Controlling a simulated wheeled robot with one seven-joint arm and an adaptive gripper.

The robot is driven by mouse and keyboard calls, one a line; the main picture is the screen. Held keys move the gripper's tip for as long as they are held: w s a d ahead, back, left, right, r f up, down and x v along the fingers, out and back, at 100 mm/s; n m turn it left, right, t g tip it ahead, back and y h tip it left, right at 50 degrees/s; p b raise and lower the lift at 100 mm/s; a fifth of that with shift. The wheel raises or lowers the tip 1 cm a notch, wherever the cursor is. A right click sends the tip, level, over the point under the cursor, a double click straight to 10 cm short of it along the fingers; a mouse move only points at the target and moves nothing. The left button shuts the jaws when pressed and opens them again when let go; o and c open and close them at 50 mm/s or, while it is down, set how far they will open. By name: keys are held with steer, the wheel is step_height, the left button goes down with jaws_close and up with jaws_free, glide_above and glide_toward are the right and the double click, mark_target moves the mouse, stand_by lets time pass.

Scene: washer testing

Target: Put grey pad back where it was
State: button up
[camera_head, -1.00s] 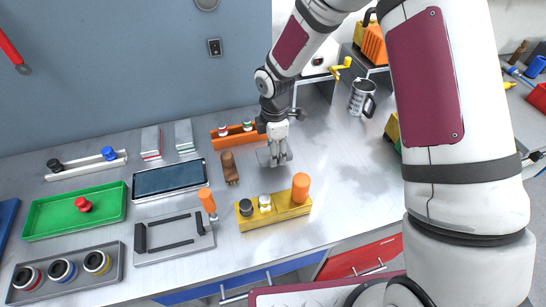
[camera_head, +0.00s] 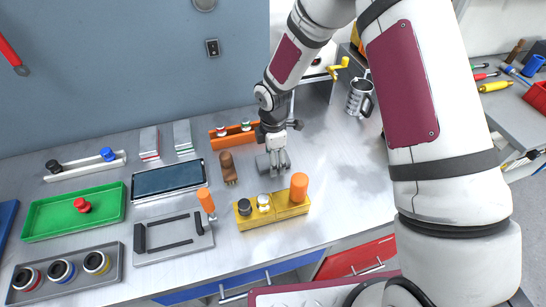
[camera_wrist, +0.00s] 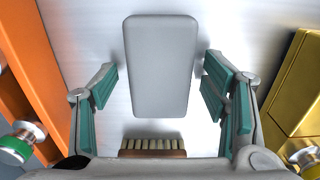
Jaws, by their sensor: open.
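The grey pad (camera_wrist: 157,65) is a flat rounded rectangle on the metal tabletop. In the wrist view it stands between and beyond the two teal-lined fingers of my gripper (camera_wrist: 159,85), with a gap on each side. In the head view only part of the grey pad (camera_head: 262,162) shows, just left of my gripper (camera_head: 279,166), whose fingers point down close to the tabletop. My gripper is open and holds nothing. Part of the pad is hidden behind my gripper in the head view.
A wooden brush (camera_head: 228,168) lies just left of the pad, its bristles also showing in the wrist view (camera_wrist: 152,146). An orange holder (camera_head: 233,135) stands behind, and a yellow block with pegs (camera_head: 275,210) in front. Bare tabletop (camera_head: 335,175) is to the right; a metal mug (camera_head: 360,98) stands beyond.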

steer(key=shift+r, duration=0.15)
steer(key=s+d+r+m+t+b, duration=0.1)
steer(key=s+d+r+m, duration=0.15)
steer(key=r, duration=0.85)
steer(key=s+d+r+m+t, duration=0.1)
steer(key=d+r+m, duration=0.2)
steer(key=r, duration=0.9)
steer(key=s+d+r+m+t, duration=0.1)
steer(key=s+d+r+m, duration=0.3)
steer(key=s, duration=0.6)
steer(key=s+d+r+m+t, duration=0.2)
steer(key=s+d+r+m, duration=0.2)
steer(key=s+r+m, duration=0.4)
steer(key=s+m, duration=0.2)
steer(key=shift+s+d+r+m, duration=0.25)
steer(key=shift+s+m, duration=0.05)
steer(key=shift+m, duration=0.05)
